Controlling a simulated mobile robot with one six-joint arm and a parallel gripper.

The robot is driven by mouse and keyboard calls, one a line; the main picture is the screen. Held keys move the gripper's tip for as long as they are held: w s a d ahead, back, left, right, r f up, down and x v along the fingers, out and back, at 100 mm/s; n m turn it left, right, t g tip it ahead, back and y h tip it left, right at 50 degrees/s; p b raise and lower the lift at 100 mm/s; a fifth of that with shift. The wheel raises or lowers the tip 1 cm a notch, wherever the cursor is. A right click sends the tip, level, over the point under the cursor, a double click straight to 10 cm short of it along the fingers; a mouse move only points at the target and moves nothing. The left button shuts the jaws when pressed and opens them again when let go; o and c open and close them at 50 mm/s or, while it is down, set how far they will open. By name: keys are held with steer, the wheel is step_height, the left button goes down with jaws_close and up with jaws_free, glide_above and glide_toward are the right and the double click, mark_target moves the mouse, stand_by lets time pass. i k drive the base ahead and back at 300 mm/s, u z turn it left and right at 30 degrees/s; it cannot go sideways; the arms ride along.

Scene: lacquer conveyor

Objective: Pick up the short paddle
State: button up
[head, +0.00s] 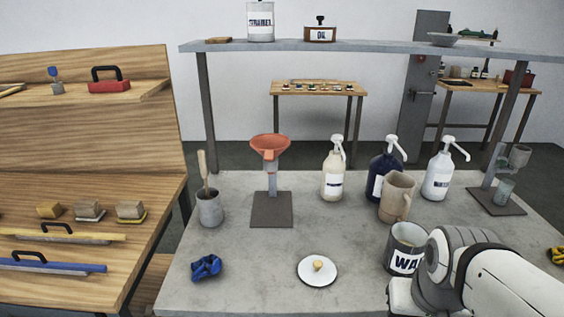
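A flat-ended wooden paddle (203,168) stands in a grey pot (210,209) on the left of the grey table in the head view. It leans slightly and its lower end is hidden inside the pot. It is the only paddle-like thing I can make out on this table, and I cannot tell from its visible part if it is the short one. My arm shows at the lower right, well away from the pot. My gripper's fingers are not in view.
An orange funnel on a stand (270,150) is right of the pot. Blue crumpled gloves (206,268) and a white lid (317,271) lie in front. Pump bottles (333,175), a beige jug (397,196) and a labelled can (404,250) stand further right. A shelf (350,47) spans overhead.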

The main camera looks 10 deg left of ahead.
mark_target(202, 156)
steer(key=z, duration=1.45)
steer(key=k, duration=1.65)
steer(key=u, duration=1.25)
steer(key=i, duration=1)
steer(key=u, duration=0.05)
